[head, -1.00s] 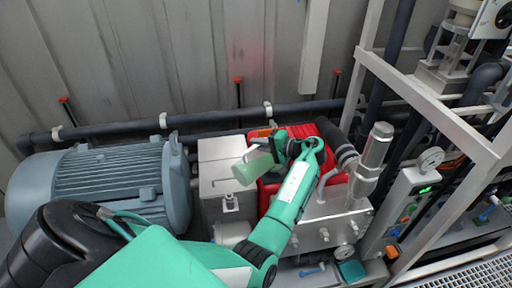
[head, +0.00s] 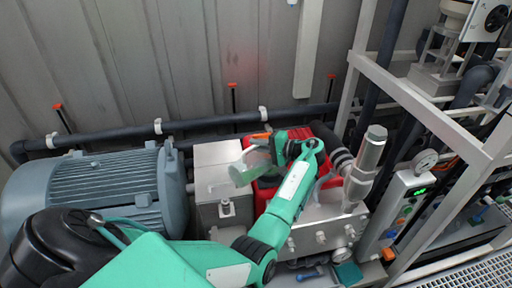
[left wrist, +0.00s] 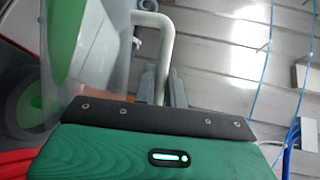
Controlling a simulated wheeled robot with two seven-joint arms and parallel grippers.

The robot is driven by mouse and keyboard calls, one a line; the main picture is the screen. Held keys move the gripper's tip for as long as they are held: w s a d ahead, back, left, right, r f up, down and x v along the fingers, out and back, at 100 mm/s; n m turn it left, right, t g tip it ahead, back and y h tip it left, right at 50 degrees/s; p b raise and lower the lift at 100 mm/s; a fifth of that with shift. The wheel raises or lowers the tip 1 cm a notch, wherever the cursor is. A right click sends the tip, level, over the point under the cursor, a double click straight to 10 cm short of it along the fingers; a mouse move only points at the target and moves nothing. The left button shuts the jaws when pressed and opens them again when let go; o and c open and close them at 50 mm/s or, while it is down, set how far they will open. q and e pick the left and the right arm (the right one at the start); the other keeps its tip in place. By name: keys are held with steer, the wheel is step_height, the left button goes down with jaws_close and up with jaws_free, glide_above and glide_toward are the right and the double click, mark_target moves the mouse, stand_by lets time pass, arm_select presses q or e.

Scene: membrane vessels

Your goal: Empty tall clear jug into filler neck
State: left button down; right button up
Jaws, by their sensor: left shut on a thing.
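The tall clear jug (head: 246,172) is in the head view, tilted well over toward the lower left, with green liquid inside. In the left wrist view the clear wall of the jug (left wrist: 98,45) fills the upper left, with green showing through it. My left gripper (head: 281,148) is shut on the jug's pale handle (left wrist: 154,22), at the jug's upper right end. The jug hangs above the red tank (head: 268,190) and beside the steel box. I cannot make out the filler neck; the jug and my arm cover part of the tank. My right gripper is out of view.
A grey motor (head: 105,190) stands left. A steel box (head: 215,160) is close beside the jug. A steel unit with a cylinder (head: 371,150) stands right, before a white frame (head: 440,110). A dark pipe (head: 205,124) runs along the wall behind.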

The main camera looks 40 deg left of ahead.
arm_select(q)
steer(key=shift+w+d+r+m, duration=0.1)
steer(key=shift+w+r+m, duration=0.3)
steer(key=shift+w, duration=0.15)
steer(key=shift+w+d+r+m+g+y, duration=0.15)
steer(key=shift+w+m+g+y, duration=0.3)
steer(key=shift+w, duration=0.35)
steer(key=shift+w+r+m+b, duration=0.1)
steer(key=shift+w+m+b, duration=0.2)
steer(key=shift+w+m, duration=0.1)
steer(key=shift+d, duration=0.1)
steer(key=shift+w, duration=0.3)
steer(key=shift+w+d+r+m+g+y+b, duration=0.15)
steer(key=shift+w+m+y+b, duration=0.1)
steer(key=shift+w+m+b, duration=0.25)
steer(key=shift+w+d+m+g+y+b, duration=0.1)
steer(key=shift+w+m+y+b, duration=0.1)
steer(key=shift+w+m+b, duration=0.2)
